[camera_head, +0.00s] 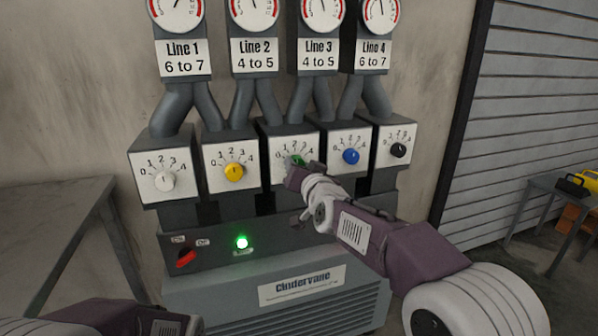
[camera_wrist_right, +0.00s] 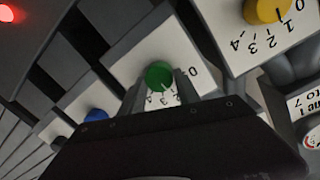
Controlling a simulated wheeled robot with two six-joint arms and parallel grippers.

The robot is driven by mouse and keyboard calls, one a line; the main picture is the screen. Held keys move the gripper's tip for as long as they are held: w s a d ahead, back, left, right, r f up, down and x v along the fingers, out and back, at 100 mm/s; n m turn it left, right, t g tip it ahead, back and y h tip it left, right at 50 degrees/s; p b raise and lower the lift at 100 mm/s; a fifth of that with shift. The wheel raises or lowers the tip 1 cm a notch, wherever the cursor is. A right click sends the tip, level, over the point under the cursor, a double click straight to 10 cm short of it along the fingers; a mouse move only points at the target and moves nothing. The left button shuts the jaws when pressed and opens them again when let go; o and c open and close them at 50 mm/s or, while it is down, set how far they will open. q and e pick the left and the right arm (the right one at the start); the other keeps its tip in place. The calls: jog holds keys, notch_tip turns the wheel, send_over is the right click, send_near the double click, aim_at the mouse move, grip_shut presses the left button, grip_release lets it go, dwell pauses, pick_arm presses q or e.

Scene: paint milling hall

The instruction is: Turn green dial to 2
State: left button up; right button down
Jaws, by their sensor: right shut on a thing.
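The green dial (camera_head: 297,160) is on the middle white plate of the row, partly hidden by my right gripper (camera_head: 303,168). In the right wrist view, the green dial (camera_wrist_right: 158,75) sits between the two fingers of my right gripper (camera_wrist_right: 162,88), which is shut on it. Its white pointer mark shows on the side of the plate's numbers, but I cannot tell exactly which number it meets. The plate's scale runs from 0 to 4, and part of it is covered. My left arm (camera_head: 140,318) shows at the bottom left; its fingers are not seen.
A white dial (camera_head: 165,181) and a yellow dial (camera_head: 234,171) are left of the green one. A blue dial (camera_head: 351,156) and a black dial (camera_head: 398,150) are right of it. Below are a red switch (camera_head: 185,258) and a lit green lamp (camera_head: 242,243). A table (camera_head: 60,215) stands left.

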dwell(0.4)
jog(key=c, duration=0.9)
grip_release()
jog(key=shift+m, duration=0.3)
jog(key=v, duration=0.9)
jog(key=shift+d+p, duration=0.1)
jog(key=shift+p, duration=0.25)
